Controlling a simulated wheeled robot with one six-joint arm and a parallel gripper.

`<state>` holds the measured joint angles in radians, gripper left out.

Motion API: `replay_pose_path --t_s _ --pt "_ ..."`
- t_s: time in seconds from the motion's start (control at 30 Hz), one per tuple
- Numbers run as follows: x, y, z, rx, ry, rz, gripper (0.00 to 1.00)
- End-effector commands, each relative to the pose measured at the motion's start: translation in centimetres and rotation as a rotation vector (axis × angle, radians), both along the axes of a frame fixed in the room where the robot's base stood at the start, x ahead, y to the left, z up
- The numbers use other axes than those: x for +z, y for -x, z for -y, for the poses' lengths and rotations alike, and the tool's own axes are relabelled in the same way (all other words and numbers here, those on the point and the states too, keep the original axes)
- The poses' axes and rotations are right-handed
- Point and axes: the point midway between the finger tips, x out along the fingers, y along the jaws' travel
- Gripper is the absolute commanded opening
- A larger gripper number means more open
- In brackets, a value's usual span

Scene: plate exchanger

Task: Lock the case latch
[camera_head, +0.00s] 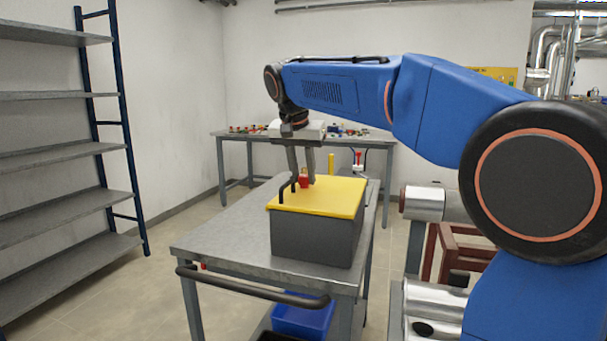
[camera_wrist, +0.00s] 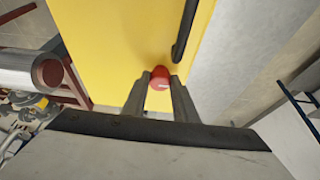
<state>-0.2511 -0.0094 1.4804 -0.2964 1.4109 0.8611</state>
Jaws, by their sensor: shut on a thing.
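The case (camera_head: 315,235) is a dark grey box with a yellow lid (camera_head: 330,200), and it stands on a metal cart. The lid is down on the box. A small red latch knob (camera_head: 304,181) sits on the lid beside a black handle (camera_head: 288,187). My gripper (camera_head: 303,180) points down from above and is shut on the red latch. In the wrist view the red latch (camera_wrist: 160,77) is between the fingertips of my gripper (camera_wrist: 160,82). The black handle (camera_wrist: 184,30) runs close by at the right. The latch's base is partly hidden by the fingers.
The grey cart top (camera_head: 215,240) is clear left of the case. A blue bin (camera_head: 302,318) is on the cart's lower shelf. A workbench (camera_head: 235,137) with small parts stands behind. Empty shelving (camera_head: 60,150) is at the left; metal pipes (camera_head: 425,203) are at the right.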

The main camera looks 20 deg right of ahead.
Motion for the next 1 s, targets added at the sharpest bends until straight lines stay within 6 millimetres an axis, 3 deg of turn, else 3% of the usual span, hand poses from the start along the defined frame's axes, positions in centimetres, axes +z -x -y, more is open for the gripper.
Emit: replay_pose_path --t_s 0.37,0.4,0.43,0.77,1.0 --pt "0.0 0.0 0.0 -0.004 -0.001 0.0 0.03" --pt "0.0 0.0 0.0 -0.003 0.0 0.0 0.31" --pt "0.0 0.0 0.0 -0.003 0.0 0.0 0.34" --pt "0.2 0.1 -0.1 -0.003 0.0 0.0 0.34" --pt "2.7 0.9 -0.7 -0.001 -0.001 0.002 0.34"
